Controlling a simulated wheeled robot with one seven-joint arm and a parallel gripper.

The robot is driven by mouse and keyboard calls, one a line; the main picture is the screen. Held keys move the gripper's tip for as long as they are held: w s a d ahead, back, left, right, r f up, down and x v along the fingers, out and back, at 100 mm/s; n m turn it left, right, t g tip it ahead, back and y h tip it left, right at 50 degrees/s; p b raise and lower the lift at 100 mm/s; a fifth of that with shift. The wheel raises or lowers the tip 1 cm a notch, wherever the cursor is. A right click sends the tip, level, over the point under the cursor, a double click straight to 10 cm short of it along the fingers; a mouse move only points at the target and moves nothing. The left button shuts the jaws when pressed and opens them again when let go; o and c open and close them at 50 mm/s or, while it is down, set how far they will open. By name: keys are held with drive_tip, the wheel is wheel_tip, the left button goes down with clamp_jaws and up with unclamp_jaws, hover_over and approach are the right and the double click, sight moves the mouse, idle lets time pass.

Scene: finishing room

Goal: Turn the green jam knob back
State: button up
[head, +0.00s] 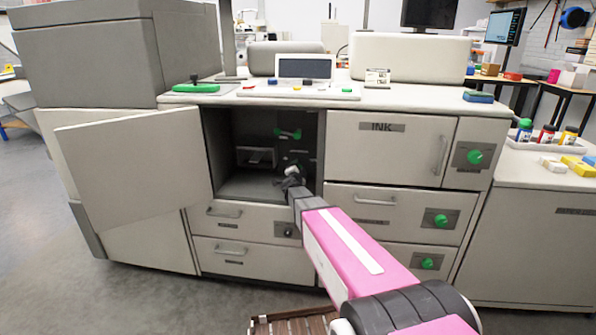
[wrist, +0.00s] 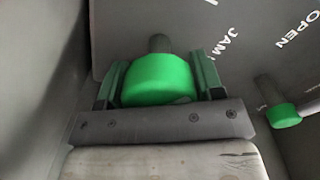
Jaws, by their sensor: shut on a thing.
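The green jam knob (wrist: 157,82) is a round knob on a grey shaft, set on a grey panel with the lettering JAM beside it. My gripper (wrist: 156,76) has one finger on each side of the knob and is shut on it. In the head view my arm reaches into the open dark compartment (head: 232,186) of the printer. There the wrist and gripper look small and dark, and I cannot make out the knob between the fingers. A green part (head: 288,133) shows further up inside the compartment.
A second green knob (wrist: 283,116) sits to the right of my gripper, near the lettering OPEN (wrist: 296,33). The compartment's door (head: 135,165) stands swung open to the left. The closed INK door (head: 385,150) and drawers with green knobs are at the right.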

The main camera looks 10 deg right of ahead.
drive_tip(key=o, duration=0.9)
drive_tip(key=shift+s, duration=0.1)
drive_tip(key=v, duration=1)
drive_tip(key=shift+s+a, duration=0.1)
drive_tip(key=shift+s, duration=0.25)
drive_tip(key=shift+a, duration=0.1)
